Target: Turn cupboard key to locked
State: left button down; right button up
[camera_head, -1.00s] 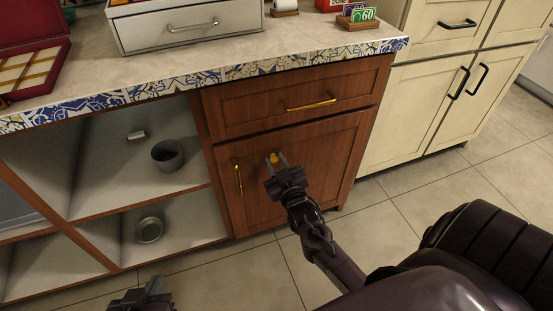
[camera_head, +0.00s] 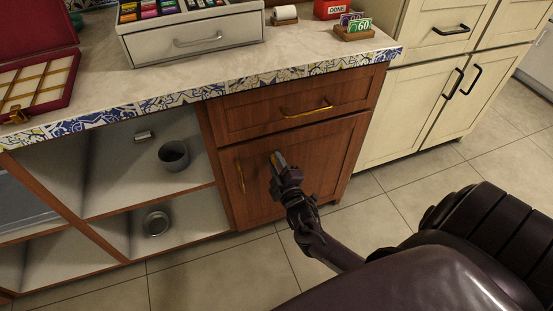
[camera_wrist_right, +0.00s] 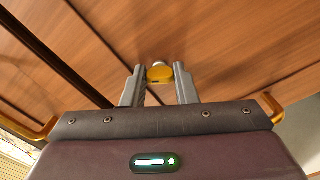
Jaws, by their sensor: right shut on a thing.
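The cupboard's brown wooden door (camera_head: 325,160) is closed, below a drawer with a brass handle. A small brass-yellow key (camera_wrist_right: 160,74) sticks out of the door by a round silver lock (camera_wrist_right: 158,63) in the right wrist view. My right gripper (camera_head: 279,158) reaches the door to the right of its vertical brass handle (camera_head: 240,178). In the head view the fingers mostly hide the key. My left gripper is out of view.
Open shelves left of the door hold a grey pot (camera_head: 173,156) and a metal bowl (camera_head: 156,223). The countertop (camera_head: 180,78) overhangs above, with a white drawer box (camera_head: 195,38) on it. Tiled floor (camera_head: 205,277) lies clear in front.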

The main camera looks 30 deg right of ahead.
jog(key=shift+r+n+p, duration=0.15)
jog(key=shift+n+p, duration=0.3)
jog(key=shift+n, duration=0.55)
jog(key=n+p, duration=0.1)
jog(key=n, duration=0.1)
jog(key=shift+n, duration=0.4)
pick_arm(q)
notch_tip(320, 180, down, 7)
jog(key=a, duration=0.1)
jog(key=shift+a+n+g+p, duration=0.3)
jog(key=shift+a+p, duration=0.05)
jog(key=shift+p, duration=0.05)
pick_arm(e)
jog(key=shift+f+n, duration=0.2)
jog(key=shift+n, duration=0.5)
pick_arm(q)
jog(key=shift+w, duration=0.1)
pick_arm(e)
jog(key=o, duration=1)
jog(key=shift+s+a, duration=0.15)
jog(key=shift+s, duration=0.35)
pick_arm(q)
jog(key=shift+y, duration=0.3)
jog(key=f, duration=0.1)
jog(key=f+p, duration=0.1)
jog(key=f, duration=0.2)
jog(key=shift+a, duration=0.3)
pick_arm(e)
jog(key=v, duration=0.6)
jog(key=shift+s, duration=0.4)
